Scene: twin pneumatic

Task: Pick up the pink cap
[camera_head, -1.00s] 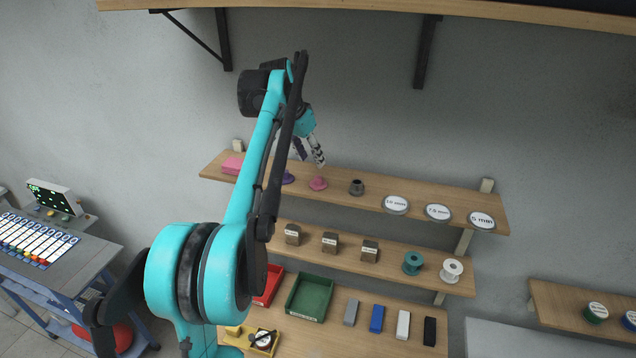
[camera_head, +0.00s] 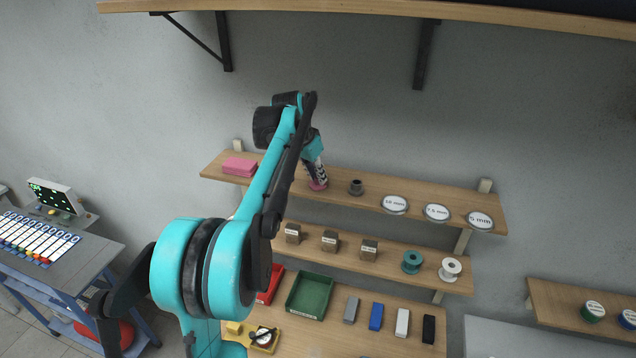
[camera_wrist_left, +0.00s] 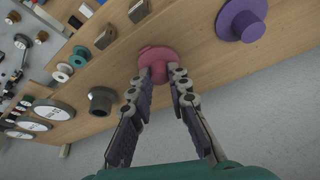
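The pink cap (camera_wrist_left: 158,57) stands on the upper wooden shelf, with a wide round flange and a narrower stem. In the head view it (camera_head: 318,187) is partly covered by my left gripper (camera_head: 317,178), which reaches down to it. In the left wrist view my left gripper (camera_wrist_left: 159,74) has its two fingers spread, with the cap's stem between or just ahead of the fingertips. A gap shows between the fingers; I cannot tell whether the tips touch the stem. My right gripper is not in view.
A purple cap (camera_wrist_left: 241,20) stands beside the pink one. A dark grey cap (camera_head: 356,187) stands on its other side. Pink blocks (camera_head: 240,166) and round labelled discs (camera_head: 395,205) share the shelf. A lower shelf (camera_head: 310,252) holds small blocks and spools.

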